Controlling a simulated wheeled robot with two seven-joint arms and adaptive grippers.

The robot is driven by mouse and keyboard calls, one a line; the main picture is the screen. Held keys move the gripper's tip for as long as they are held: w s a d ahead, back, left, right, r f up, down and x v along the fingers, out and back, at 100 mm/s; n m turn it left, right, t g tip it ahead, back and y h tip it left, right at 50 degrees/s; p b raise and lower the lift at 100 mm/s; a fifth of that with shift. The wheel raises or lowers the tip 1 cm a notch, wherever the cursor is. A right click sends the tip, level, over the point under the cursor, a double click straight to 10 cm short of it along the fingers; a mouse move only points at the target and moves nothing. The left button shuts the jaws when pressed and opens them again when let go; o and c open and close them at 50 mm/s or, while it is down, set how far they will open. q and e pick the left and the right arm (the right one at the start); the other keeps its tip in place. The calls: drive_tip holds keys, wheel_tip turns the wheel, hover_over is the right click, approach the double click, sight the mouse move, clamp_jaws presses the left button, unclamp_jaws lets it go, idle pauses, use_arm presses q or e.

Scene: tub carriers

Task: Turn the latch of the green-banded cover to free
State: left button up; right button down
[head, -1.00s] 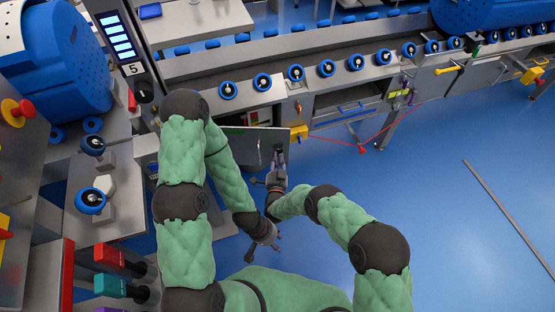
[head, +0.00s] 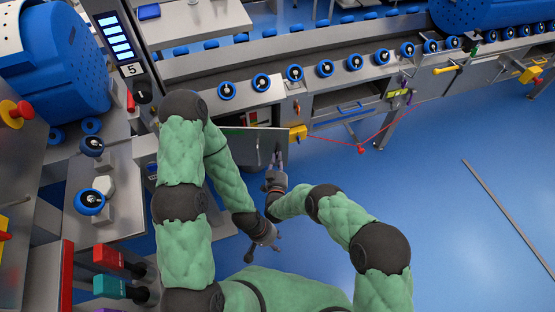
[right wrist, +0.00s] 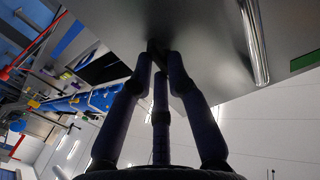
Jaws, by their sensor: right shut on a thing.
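The cover is a grey panel (head: 240,146) with a thin green band (head: 228,131) along its top edge in the head view. It hangs below the conveyor's front. In the right wrist view the grey cover (right wrist: 205,45) fills the upper right, with a bit of green band (right wrist: 305,61) at the edge. My right gripper (head: 278,160) is at the panel's right part, fingers shut on a small dark latch (right wrist: 157,46). The fingers mostly hide it, so its turned angle cannot be told. My left gripper (head: 264,250) is open and empty, lower down and apart from the panel.
A yellow block (head: 298,132) sits just right of the panel. A red cord (head: 335,141) runs from there past a red piece (head: 361,149). Blue-ringed rollers (head: 295,73) line the conveyor above. The blue floor (head: 450,220) to the right is mostly clear.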

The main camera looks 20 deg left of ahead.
drive_tip(key=shift+n, duration=0.4)
drive_tip(key=c, duration=1.2)
unclamp_jaws()
drive_tip(key=shift+r, duration=0.15)
wheel_tip(320, 180, up, 10)
drive_tip(key=shift+f, duration=0.15)
